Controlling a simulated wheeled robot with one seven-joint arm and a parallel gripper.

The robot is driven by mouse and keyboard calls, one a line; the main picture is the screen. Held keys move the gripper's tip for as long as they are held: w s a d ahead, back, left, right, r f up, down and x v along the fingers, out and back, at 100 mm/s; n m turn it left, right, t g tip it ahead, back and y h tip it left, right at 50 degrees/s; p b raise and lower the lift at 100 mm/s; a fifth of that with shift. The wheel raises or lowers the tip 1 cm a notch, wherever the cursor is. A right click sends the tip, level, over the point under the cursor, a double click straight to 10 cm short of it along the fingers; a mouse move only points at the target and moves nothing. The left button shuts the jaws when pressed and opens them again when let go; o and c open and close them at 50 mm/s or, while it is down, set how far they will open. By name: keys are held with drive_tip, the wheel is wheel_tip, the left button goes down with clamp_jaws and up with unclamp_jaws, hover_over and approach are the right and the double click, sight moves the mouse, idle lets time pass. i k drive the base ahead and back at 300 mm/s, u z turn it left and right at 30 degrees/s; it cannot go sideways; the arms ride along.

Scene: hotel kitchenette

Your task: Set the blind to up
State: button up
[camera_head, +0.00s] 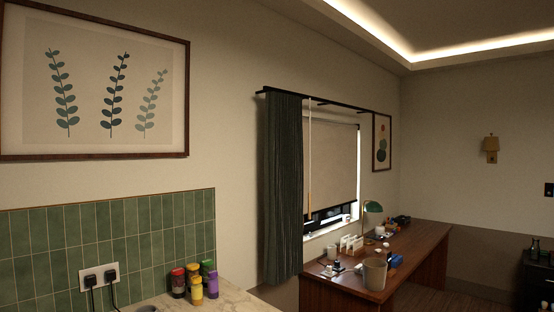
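The blind (331,168) is a beige roller sheet in the window on the far part of the left wall. It hangs down over most of the window, with a dark strip along its lower edge. A narrow band of window shows below it. A thin pull cord or wand (309,160) with a wooden-coloured lower end hangs at the blind's left side. A dark green curtain (283,190) hangs left of the window from a black rail. My gripper is not in view.
A wooden desk (425,254) stands below the window, with a green lamp (373,208), a bin-like cup (375,274) and small items on it. A marble counter (238,301) with several coloured bottles (197,291) is nearer, at the tiled wall.

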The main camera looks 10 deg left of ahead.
sight(342, 204)
drive_tip(key=z, duration=0.45)
drive_tip(key=i, duration=5.95)
drive_tip(key=u, duration=4.5)
